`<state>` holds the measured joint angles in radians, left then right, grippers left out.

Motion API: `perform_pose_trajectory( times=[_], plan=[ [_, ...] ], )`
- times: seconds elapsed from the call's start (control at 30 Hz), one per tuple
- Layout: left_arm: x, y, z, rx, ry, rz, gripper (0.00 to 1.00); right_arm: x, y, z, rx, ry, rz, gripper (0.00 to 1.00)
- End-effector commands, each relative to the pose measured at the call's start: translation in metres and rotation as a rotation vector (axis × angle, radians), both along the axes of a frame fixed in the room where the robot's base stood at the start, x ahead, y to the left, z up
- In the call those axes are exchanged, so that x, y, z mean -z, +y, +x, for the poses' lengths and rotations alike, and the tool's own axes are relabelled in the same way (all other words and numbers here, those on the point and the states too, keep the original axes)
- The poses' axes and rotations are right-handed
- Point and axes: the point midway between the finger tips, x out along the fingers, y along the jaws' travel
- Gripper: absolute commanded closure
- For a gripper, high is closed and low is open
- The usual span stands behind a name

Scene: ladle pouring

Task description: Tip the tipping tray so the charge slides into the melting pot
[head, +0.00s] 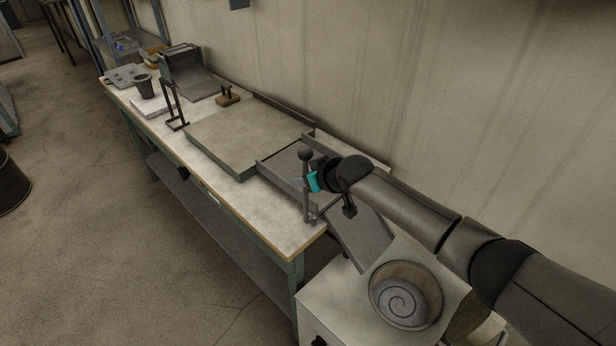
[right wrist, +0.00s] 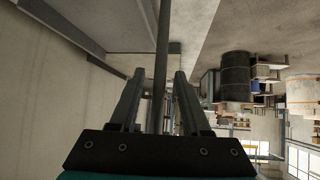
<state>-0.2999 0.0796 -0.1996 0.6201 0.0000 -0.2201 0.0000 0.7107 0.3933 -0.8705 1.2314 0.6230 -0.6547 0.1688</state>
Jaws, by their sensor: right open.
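The tipping tray (head: 280,174), a grey low-walled tray, sits at the near end of the workbench. An upright lever (head: 307,205) with a dark ball knob (head: 305,155) stands at its near side. My right gripper (head: 311,181) is beside the lever, just below the knob. In the right wrist view the lever rod (right wrist: 162,45) runs between the two spread fingers (right wrist: 158,82), so the jaws are open around it. The melting pot (head: 438,297), round with a spiral at its bottom, sits in a pale block at the lower right. I cannot make out the charge. My left gripper is out of view.
A grey sloping chute (head: 362,240) lies between the tray and the pot. A large flat slab (head: 240,135) covers the mid bench. A dark cup (head: 144,88), a small stand (head: 172,107) and a grey machine (head: 188,72) stand farther back. The wall runs close behind the bench.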

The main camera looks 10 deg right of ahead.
Motion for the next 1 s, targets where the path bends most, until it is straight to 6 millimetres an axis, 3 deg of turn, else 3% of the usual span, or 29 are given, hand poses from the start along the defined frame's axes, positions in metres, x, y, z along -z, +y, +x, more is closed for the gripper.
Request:
perform_pose_trajectory(
  times=[0.27, 1.0],
  plan=[
    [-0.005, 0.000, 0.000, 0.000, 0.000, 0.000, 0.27, -0.012, -0.007, -0.012, 0.001, 0.000, 0.001, 0.53],
    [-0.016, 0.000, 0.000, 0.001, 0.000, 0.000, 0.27, -0.077, -0.042, -0.083, -0.001, -0.001, 0.000, 0.53]
  ],
)
